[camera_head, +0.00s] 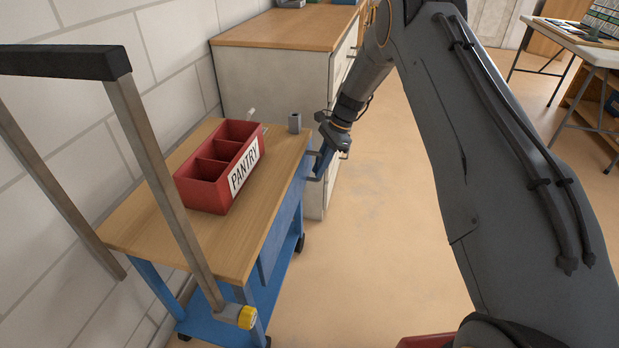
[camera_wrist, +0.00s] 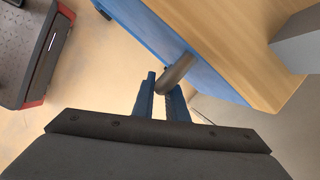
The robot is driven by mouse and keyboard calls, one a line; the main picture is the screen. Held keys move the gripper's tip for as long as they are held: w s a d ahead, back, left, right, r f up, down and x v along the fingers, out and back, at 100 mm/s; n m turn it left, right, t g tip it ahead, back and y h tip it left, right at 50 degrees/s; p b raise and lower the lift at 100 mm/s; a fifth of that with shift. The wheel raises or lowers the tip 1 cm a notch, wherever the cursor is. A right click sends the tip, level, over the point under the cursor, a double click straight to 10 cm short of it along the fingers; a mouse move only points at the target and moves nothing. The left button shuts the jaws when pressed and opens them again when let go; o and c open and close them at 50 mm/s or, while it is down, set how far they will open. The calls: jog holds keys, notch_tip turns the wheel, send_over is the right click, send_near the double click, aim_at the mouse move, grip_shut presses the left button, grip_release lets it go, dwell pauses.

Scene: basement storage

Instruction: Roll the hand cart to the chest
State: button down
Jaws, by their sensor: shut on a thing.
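The hand cart (camera_head: 138,240) has a wooden top and blue legs, and stands along the wall at the left. A tall grey frame with a black grip bar (camera_head: 62,62) rises at its near end. My gripper (camera_head: 321,168) is at the cart's far right edge. In the wrist view my gripper (camera_wrist: 160,100) is shut on a grey handle (camera_wrist: 177,72) that sticks out from the cart's blue side (camera_wrist: 130,15). A pale chest-like cabinet (camera_head: 265,90) with a wooden top stands just beyond the cart's far end. Its front is partly hidden by my arm.
A red divided bin (camera_head: 207,193) labelled PANTRY sits on the cart, with a small grey post (camera_head: 294,123) beyond it. A yellow knob (camera_head: 247,317) is at the near end. The floor (camera_head: 375,220) right of the cart is clear. A table (camera_head: 580,45) stands far right.

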jog(key=shift+w, duration=0.35)
jog(key=shift+r, duration=0.1)
jog(key=c, duration=1.8)
grip_release()
jog(key=shift+w+d, duration=0.1)
jog(key=shift+d, duration=0.05)
jog(key=shift+o, duration=0.2)
jog(key=v, duration=0.7)
jog(key=shift+r, duration=0.3)
jog(key=shift+d, duration=0.1)
